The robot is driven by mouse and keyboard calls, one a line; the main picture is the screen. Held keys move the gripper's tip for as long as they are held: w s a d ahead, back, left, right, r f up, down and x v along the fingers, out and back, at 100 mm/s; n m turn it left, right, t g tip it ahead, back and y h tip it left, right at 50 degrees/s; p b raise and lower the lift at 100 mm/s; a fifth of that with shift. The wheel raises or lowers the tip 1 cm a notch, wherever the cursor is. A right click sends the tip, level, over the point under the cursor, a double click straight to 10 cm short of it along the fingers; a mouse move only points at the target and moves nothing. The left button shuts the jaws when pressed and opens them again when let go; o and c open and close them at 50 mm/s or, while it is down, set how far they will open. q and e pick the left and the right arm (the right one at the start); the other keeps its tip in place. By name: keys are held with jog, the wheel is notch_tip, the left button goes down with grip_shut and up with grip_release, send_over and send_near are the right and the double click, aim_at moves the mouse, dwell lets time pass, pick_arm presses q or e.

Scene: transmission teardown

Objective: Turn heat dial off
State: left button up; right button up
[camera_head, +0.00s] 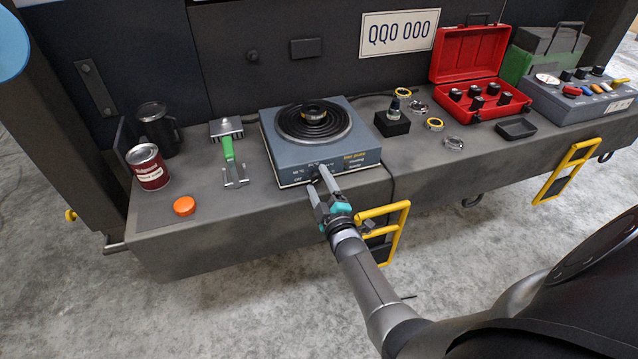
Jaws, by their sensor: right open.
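A blue-grey hot plate (360,125) with a dark coil on top stands near the middle of the grey bench. The heat dial (316,172) is on the front face, a small dark knob partly hidden by my gripper. My right gripper (319,182) is open at the front face, its fingertips close to the dial. I cannot tell whether the fingers touch it. My left gripper is not in view.
Yellow handles (403,217) stick out in front.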

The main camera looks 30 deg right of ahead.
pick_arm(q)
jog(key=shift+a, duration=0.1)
pick_arm(e)
jog(key=shift+s, duration=0.15)
jog(key=shift+s+a, duration=0.1)
jog(key=shift+s, duration=0.15)
pick_arm(q)
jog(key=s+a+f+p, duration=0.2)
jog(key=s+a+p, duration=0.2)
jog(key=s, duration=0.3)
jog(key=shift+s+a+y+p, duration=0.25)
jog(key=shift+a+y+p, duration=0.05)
jog(key=shift+p, duration=0.1)
pick_arm(e)
jog(key=v, duration=1.4)
jog(key=shift+s, duration=0.2)
jog(key=shift+a, duration=0.15)
